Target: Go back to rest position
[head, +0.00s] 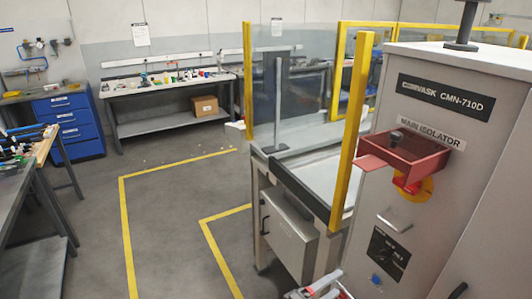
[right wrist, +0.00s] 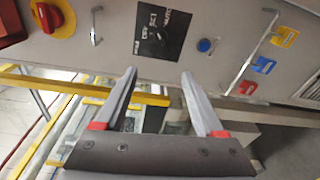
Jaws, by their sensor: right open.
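My right gripper (head: 328,284) shows at the bottom edge of the head view, in front of the lower part of a grey machine cabinet (head: 465,150). In the right wrist view the right gripper (right wrist: 158,73) is open, its two grey fingers apart with nothing between them. The fingers point toward the cabinet face, below a black panel (right wrist: 160,33) and a blue button (right wrist: 204,45). I cannot tell how close the tips are to it. My left gripper is not in view.
A red box (head: 405,152) juts from the cabinet above a red and yellow switch (head: 413,188). Glass guards with yellow posts (head: 351,130) stand beside it. A workbench (head: 25,170) is at left, blue drawers (head: 70,125) behind. The yellow-marked floor (head: 170,220) between is open.

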